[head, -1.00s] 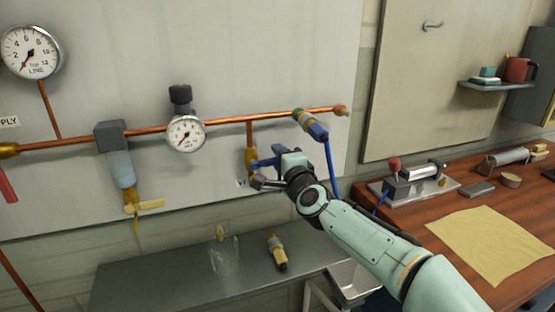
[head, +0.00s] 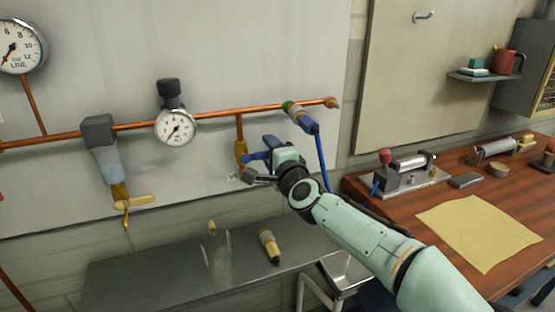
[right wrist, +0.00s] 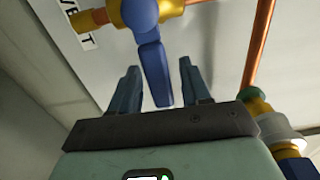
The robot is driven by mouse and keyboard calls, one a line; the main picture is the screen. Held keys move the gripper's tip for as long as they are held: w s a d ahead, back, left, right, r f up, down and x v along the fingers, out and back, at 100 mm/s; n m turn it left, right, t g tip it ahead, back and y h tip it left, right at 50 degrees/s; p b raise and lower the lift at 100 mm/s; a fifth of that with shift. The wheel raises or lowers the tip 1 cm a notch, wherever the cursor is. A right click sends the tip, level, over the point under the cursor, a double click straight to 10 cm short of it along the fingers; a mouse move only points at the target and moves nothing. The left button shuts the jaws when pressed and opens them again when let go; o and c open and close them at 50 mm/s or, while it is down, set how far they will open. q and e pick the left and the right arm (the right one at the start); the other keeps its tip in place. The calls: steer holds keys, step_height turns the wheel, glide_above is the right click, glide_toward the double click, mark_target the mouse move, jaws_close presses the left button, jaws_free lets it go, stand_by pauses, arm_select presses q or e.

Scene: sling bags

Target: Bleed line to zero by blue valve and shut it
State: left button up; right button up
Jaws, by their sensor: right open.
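The blue-handled vent valve (head: 241,150) hangs on a short copper branch below the main pipe. Its brass body and blue lever (right wrist: 153,65) show at the top of the right wrist view, beside a partly cut-off label. My right gripper (head: 258,170) is at this valve. In the right wrist view its fingers (right wrist: 160,88) are open, with the lever's end between them and gaps visible on both sides. The line gauge (head: 20,48) is at upper left; its red needle points to the lower left. My left gripper is not in view.
A second gauge (head: 176,127) and a grey-topped filter (head: 103,150) sit on the copper pipe. A shelf (head: 150,268) lies below; a wooden bench (head: 400,190) stands at right.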

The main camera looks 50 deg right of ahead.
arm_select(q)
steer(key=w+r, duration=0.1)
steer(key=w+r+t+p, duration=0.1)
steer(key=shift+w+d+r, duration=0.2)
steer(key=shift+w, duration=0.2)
arm_select(e)
steer(key=v, duration=1.3)
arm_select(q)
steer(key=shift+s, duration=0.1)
